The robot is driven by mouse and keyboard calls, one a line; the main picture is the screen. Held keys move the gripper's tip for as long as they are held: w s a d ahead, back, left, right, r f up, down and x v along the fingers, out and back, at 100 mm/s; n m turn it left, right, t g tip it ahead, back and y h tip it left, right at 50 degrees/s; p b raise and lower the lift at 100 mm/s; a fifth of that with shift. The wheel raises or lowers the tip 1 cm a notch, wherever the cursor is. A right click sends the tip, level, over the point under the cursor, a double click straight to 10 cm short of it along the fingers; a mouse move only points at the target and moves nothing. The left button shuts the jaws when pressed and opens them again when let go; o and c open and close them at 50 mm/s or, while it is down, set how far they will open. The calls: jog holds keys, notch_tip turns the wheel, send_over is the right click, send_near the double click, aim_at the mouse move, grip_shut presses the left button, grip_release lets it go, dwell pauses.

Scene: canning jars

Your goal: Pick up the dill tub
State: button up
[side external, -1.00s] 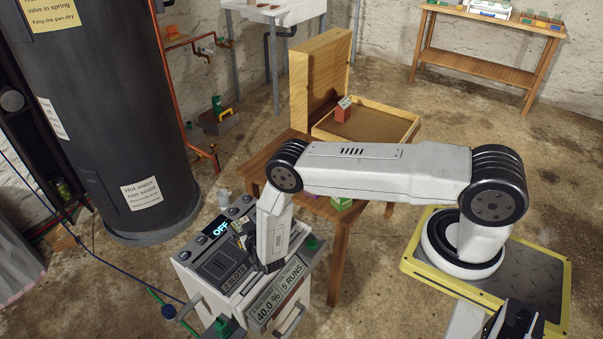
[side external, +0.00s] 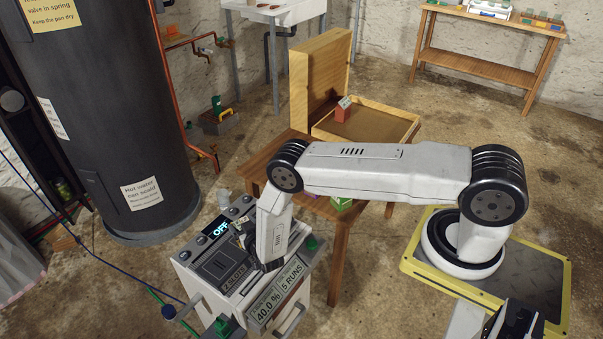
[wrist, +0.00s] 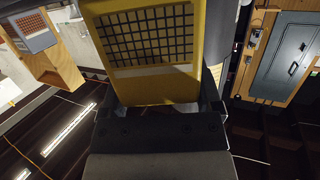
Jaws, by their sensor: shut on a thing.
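In the wrist view my gripper (wrist: 155,98) is shut on a yellow thing (wrist: 148,88) with a dark grid panel and a pale strip on its face. The yellow thing lies between the two dark fingers and fills the upper middle of the view. I see no lettering that tells whether it is the dill tub. In the side view my gripper is at the low end of my arm, over the front part of a grey machine (side external: 226,258). My own arm mostly hides it there, and the held thing cannot be made out.
The machine has a lit OFF display and signs on its front. Behind it stands a wooden table (side external: 262,160) with an open wooden case (side external: 375,148), a red box (side external: 343,110) and a green box (side external: 341,203). A dark tank (side external: 110,110) stands to the left.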

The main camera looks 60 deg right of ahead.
jog(key=shift+r, duration=0.15)
jog(key=shift+r, duration=1)
jog(key=s+r, duration=1)
jog(key=s, duration=0.4)
jog(key=shift+r, duration=0.35)
